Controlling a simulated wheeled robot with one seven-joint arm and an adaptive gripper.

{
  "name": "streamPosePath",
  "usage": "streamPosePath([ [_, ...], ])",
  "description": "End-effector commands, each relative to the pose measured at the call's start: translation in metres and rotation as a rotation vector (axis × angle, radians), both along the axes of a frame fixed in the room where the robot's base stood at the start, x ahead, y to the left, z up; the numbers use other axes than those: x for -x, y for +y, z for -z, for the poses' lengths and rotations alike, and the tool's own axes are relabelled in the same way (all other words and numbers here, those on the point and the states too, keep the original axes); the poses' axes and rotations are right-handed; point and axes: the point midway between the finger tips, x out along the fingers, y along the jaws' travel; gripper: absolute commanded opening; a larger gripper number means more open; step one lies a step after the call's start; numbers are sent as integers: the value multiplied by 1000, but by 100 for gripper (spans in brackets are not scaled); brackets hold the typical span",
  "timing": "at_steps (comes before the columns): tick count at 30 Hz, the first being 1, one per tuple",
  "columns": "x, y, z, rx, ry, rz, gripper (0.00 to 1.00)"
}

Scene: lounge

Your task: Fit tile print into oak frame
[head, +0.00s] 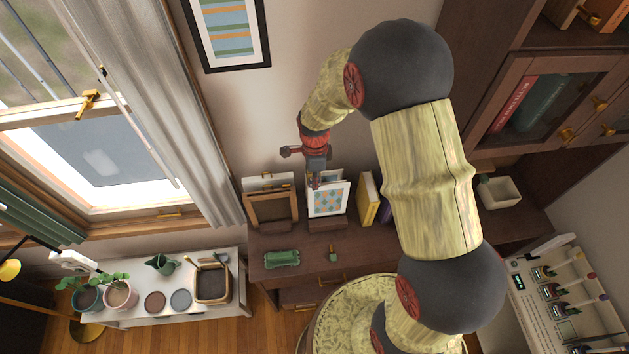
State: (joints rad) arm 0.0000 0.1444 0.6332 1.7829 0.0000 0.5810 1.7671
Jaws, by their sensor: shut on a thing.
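The tile print (325,203), a white-bordered card with a blue and orange pattern, is upright at the back of the dark wooden desk. My gripper (317,182) comes down from above and is shut on its top edge. The print's lower edge is at a small wooden stand (327,224); I cannot tell whether it touches. The oak frame (271,224), brown and empty-looking, stands upright to the left of the print, leaning back a little. My fingertips are small in this view, and their exact grip is hard to see.
Right of the print stand a yellow book (368,199) and a purple one. A green roll-like object (282,258) and a small green-and-wood item (333,255) lie in front on the desk (307,258). A white bench (237,286) with pots is at left. A striped picture (228,32) hangs above.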

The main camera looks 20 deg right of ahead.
Motion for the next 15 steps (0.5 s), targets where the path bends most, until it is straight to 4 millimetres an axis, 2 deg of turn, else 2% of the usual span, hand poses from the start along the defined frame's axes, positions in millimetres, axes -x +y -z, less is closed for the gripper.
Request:
streamPosePath([
  [15, 0, 0, -6, 0, 0, 0, 0],
])
